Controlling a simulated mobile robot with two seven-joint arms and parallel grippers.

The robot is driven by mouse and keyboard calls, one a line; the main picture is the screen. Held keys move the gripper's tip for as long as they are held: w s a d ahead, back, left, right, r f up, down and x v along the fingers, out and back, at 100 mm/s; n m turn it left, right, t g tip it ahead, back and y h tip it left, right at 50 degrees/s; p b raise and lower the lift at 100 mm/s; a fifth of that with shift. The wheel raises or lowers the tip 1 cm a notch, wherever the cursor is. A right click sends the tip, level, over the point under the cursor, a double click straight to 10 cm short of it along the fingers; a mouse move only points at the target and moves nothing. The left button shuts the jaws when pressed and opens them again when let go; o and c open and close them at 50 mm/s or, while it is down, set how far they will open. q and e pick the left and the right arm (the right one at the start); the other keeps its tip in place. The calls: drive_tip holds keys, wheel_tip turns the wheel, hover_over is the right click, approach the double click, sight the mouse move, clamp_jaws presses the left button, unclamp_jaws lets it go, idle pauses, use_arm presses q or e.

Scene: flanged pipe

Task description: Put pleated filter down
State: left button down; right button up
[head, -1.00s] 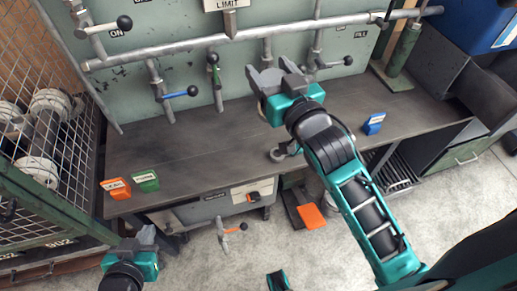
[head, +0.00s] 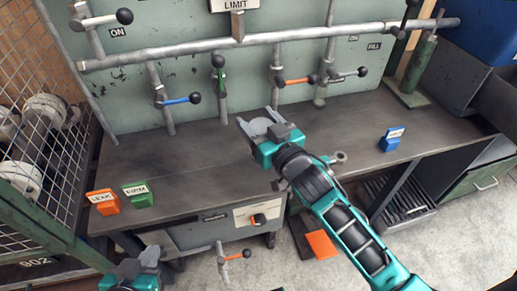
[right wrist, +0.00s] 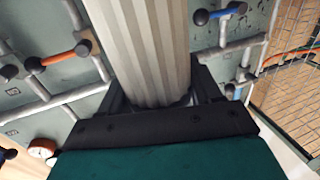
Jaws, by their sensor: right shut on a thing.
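The pleated filter (right wrist: 148,50) is a pale grey ribbed cylinder between the two dark fingers of my right gripper in the right wrist view (right wrist: 165,100). Its far end runs out of the top of that picture. In the head view my right gripper (head: 262,126) is over the middle of the dark bench top, shut on the filter; only a small grey part shows between the fingers. I cannot tell whether the filter touches the bench. My left gripper (head: 140,266) is low at the left, in front of the bench, with nothing visible in it; its finger gap is unclear.
The dark bench (head: 190,165) has clear room left of my right gripper. An orange block (head: 103,202) and a green block (head: 138,195) stand at its front left, a blue block (head: 392,139) at the right. Pipes with valve handles (head: 181,100) line the back panel. A mesh cage (head: 60,140) stands left.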

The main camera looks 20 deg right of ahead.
wheel_tip(320, 180, down, 6)
drive_tip(key=shift+f+b, duration=0.15)
drive_tip(key=shift+b, duration=0.95)
drive_tip(key=shift+f, duration=0.2)
drive_tip(key=shift+r, duration=0.1)
drive_tip(key=shift+f, duration=0.2)
drive_tip(key=o, duration=1.1)
